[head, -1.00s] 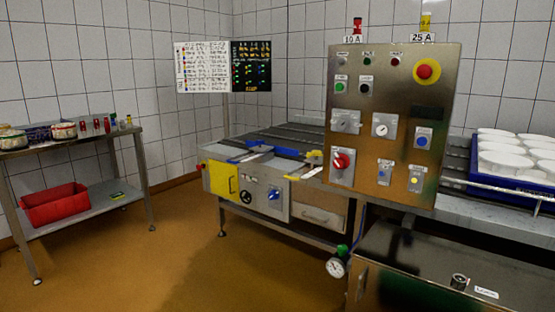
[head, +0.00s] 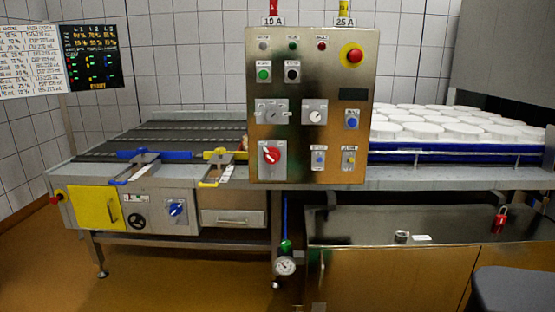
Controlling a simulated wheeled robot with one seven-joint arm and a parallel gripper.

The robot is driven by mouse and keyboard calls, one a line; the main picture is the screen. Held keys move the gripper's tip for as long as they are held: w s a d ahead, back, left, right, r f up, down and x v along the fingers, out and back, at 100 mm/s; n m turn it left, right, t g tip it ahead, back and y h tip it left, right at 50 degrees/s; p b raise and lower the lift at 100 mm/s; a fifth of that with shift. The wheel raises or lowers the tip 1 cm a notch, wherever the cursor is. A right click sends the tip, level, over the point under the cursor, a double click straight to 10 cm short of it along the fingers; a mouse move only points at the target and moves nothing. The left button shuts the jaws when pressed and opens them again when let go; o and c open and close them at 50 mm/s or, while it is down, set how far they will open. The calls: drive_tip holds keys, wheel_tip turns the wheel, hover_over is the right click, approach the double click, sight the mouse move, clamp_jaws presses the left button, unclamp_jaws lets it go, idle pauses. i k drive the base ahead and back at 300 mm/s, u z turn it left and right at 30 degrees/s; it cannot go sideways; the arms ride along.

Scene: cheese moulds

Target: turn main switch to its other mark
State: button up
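A steel control panel (head: 310,95) stands upright at the middle of the head view. A red rotary switch (head: 271,156) on a pale plate sits at its lower left; it looks like the main switch. Its handle appears tilted, but the label and marks are too small to read. A grey rotary switch (head: 271,112) sits above it, and a white round dial or knob (head: 315,116) is to the right. A blue rotary switch (head: 176,208) is on the machine front at left. My gripper is not in view.
A conveyor table (head: 160,140) with blue and yellow guides extends left of the panel. White moulds (head: 430,122) fill a blue-edged tray at right. A steel cabinet (head: 380,275) juts forward below, with a red padlock (head: 501,219) on top. Floor at lower left is clear.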

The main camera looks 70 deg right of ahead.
sight(272, 155)
drive_tip(key=z, duration=0.75)
drive_tip(key=i, duration=0.95)
drive_tip(key=z, duration=0.75)
